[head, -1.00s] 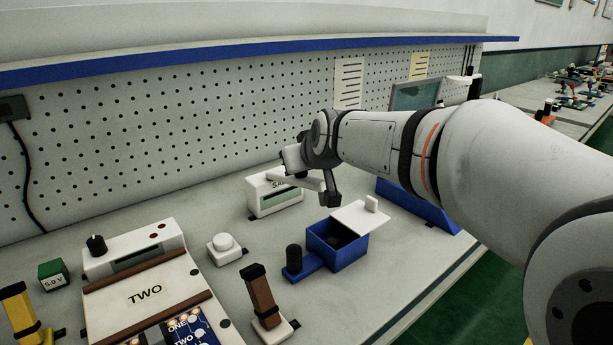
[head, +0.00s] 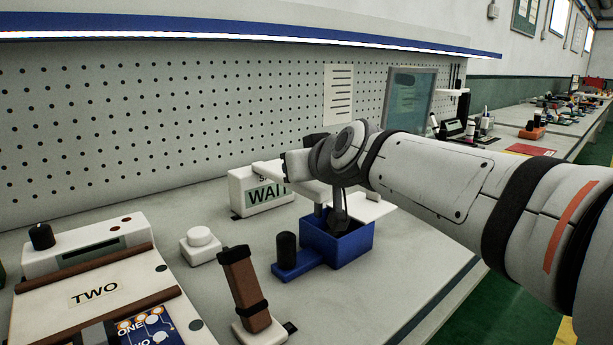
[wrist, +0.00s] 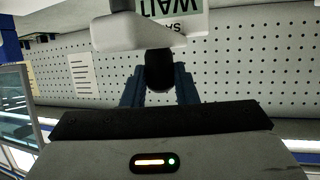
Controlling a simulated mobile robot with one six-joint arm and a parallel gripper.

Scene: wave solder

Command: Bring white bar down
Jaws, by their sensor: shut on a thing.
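The white bar (head: 268,169) reaches out to the left of my wrist, in front of the display box, in the head view. In the wrist view the white bar (wrist: 140,35) lies across the top, with a grey post at one end. My gripper (wrist: 158,78) is shut on a dark rounded grip beside the bar. My wrist hides much of the bar's right part in the head view.
The display box (head: 263,193) behind reads WAIT. A white button (head: 200,246), a black knob (head: 287,247) and a brown lever (head: 245,287) stand to the left and in front. A white unit marked TWO (head: 95,293) is at far left. Pegboard closes the back.

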